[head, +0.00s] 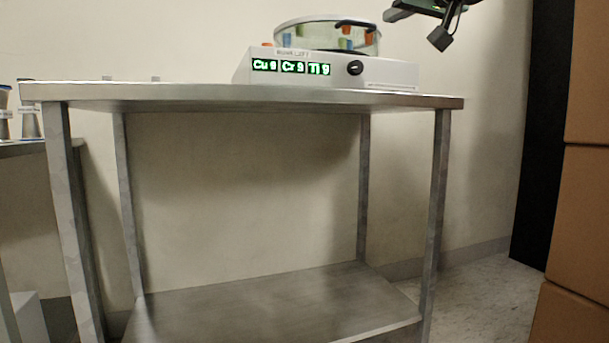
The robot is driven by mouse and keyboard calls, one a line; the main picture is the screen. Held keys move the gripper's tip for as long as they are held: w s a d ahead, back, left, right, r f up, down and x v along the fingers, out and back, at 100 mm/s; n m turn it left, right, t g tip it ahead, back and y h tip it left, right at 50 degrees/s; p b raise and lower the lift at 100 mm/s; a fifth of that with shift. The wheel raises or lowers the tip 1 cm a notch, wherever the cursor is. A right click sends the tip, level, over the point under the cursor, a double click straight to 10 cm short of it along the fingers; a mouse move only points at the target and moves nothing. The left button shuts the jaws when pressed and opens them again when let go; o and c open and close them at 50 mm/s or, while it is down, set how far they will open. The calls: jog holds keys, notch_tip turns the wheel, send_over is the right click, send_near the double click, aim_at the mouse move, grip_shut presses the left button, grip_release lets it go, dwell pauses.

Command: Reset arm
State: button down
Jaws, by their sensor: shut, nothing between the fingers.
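My gripper (432,18) shows only in part at the top right of the head view, cut off by the top edge. It is dark, with a small green part, and hangs in the air above the right end of the table. It is shut and holds nothing that I can see. It is apart from the white device (340,72) on the metal table (210,92), up and to the right of it. The device has a green lit display, a black knob and a round clear chamber (310,36) on top with coloured pieces inside.
Brown boxes (585,210) are stacked at the right edge, beside a tall black panel (545,130). A second table (22,148) with metallic containers (30,122) stands at the left. The metal table's lower shelf (280,305) is bare.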

jog(key=s+a+f+n+g+p, duration=0.1)
jog(key=s+a+f+g+p, duration=0.5)
jog(key=f, duration=0.3)
jog(key=s+a+f+n+g+p, duration=0.1)
jog(key=s+a+f+g+p, duration=0.2)
jog(key=s+a+f+p, duration=0.35)
jog(key=s+d+f+n+g+h+p, duration=0.1)
jog(key=s+d+f+g+h+p, duration=0.2)
jog(key=s, duration=0.4)
jog(key=s+d+f+g+h+p, duration=0.1)
jog(key=s+d+f+g+p, duration=0.15)
jog(key=s+f+p, duration=0.35)
jog(key=s+d+f+n+g+h+p, duration=0.1)
jog(key=s+d+f+g+p, duration=0.2)
jog(key=s, duration=0.6)
notch_tip(320, 180, up, 37)
jog(key=p, duration=3.8)
jog(key=shift+w+r+t, duration=0.15)
jog(key=shift+t, duration=0.2)
jog(key=shift+d, duration=0.1)
